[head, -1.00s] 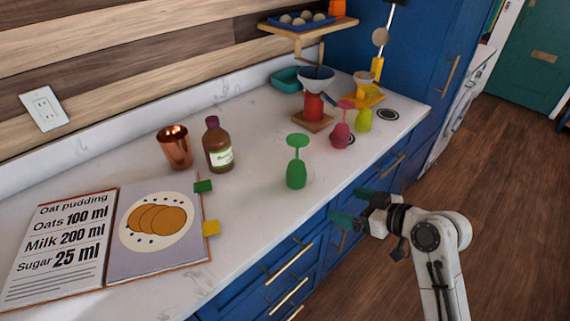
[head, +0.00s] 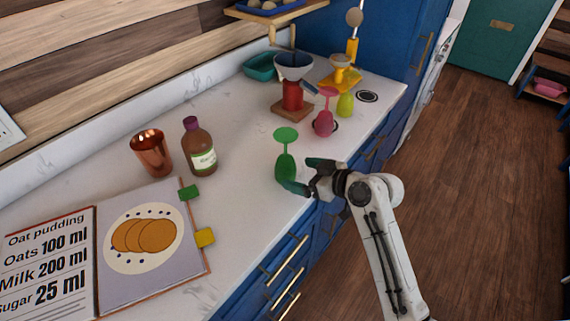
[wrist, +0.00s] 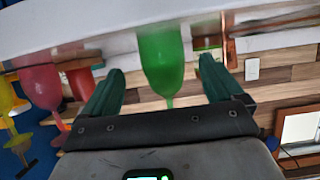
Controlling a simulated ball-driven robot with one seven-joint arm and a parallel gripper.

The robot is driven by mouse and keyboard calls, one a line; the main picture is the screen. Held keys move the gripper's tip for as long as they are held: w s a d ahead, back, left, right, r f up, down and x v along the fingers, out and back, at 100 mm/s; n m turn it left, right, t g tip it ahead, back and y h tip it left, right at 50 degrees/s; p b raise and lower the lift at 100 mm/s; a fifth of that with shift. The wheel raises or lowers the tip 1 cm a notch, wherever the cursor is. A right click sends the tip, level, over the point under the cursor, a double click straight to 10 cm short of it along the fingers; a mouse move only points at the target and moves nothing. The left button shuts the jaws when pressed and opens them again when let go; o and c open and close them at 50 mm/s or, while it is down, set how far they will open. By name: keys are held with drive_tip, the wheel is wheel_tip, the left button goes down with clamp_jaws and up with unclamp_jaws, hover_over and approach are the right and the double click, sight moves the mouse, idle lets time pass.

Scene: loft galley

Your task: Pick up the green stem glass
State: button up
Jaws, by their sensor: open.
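The green stem glass (head: 285,168) stands upside down on the white counter, its bowl at the bottom and its round foot on top. In the wrist view the green stem glass (wrist: 162,62) appears between my two fingers, with a gap on each side. My gripper (head: 306,175) is open at the counter's front edge, just right of the glass bowl, its dark green fingers pointing at it. The near finger overlaps the lower edge of the bowl in the head view, and I cannot tell whether they touch.
A pink upturned glass (head: 324,122), a yellow-green one (head: 345,104) and a red-based stand (head: 292,95) are behind. A brown bottle (head: 199,150), copper cup (head: 152,153) and open recipe book (head: 150,280) are left. Drawer handles (head: 285,262) jut out below the counter.

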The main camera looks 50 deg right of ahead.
sight(295, 174)
drive_tip(key=shift+f+p+x, duration=0.2)
drive_tip(key=shift+p+x, duration=0.4)
drive_tip(key=shift+x, duration=1.75)
drive_tip(key=shift+s+a, duration=0.1)
drive_tip(key=shift+a, duration=0.05)
drive_tip(key=shift+c, duration=0.4)
drive_tip(key=c, duration=1.1)
drive_tip(key=shift+r, duration=0.1)
